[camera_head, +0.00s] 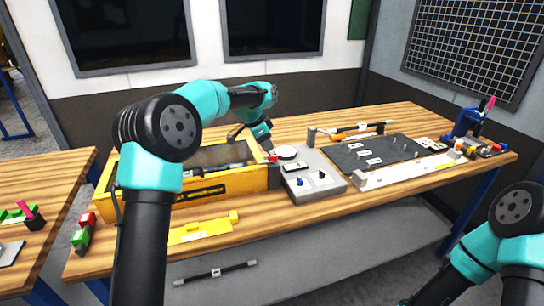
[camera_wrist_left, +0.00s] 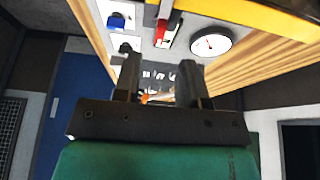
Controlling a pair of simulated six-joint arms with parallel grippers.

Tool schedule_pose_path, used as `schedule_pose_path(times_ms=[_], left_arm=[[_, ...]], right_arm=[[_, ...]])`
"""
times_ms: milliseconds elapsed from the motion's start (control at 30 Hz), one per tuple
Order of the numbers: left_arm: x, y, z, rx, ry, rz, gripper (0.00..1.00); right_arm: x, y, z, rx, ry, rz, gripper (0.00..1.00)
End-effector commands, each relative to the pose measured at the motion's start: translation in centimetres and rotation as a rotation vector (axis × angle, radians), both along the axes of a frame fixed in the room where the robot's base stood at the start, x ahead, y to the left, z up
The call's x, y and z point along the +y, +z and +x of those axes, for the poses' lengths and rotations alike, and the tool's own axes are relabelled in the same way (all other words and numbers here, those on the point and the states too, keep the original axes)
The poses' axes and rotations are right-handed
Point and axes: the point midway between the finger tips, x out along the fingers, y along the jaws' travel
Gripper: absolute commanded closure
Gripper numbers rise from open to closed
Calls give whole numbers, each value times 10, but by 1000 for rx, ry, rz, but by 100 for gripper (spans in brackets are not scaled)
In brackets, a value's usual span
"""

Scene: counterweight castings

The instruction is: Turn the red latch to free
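A small red part (camera_head: 272,158), which looks like the red latch, sits between the yellow crate's right end and a grey control box. In the left wrist view the red part (camera_wrist_left: 173,28) is a narrow bar beyond the fingertips, between the white dial and the box. My left gripper (camera_head: 266,146) is just above and behind it in the head view. In the left wrist view my left gripper (camera_wrist_left: 160,62) has its two fingers apart with nothing held between them. Whether a finger touches the latch cannot be told. My right gripper is outside the views; only my right arm's links show.
The yellow crate (camera_head: 222,186) stands left of the latch. The grey control box (camera_head: 317,188) with blue and black knobs stands right. A white round dial (camera_head: 287,153) is close behind. A dark mat (camera_head: 385,152) with small parts lies farther right. A yellow plate (camera_head: 200,231) lies in front.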

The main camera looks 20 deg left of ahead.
Motion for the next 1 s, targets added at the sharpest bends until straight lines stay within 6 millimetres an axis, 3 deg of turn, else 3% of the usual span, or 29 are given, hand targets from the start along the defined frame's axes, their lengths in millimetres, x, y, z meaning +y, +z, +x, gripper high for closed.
schedule_pose_path(times_ms=[200,400,767,1000], left_arm=[[-12,-36,7,3,-1,0,62],[-19,-54,13,0,0,0,62],[-20,-59,14,-1,0,-1,62],[-20,-58,13,-1,0,-1,84]], right_arm=[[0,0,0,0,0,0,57],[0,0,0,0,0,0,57],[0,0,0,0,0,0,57],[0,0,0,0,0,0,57]])
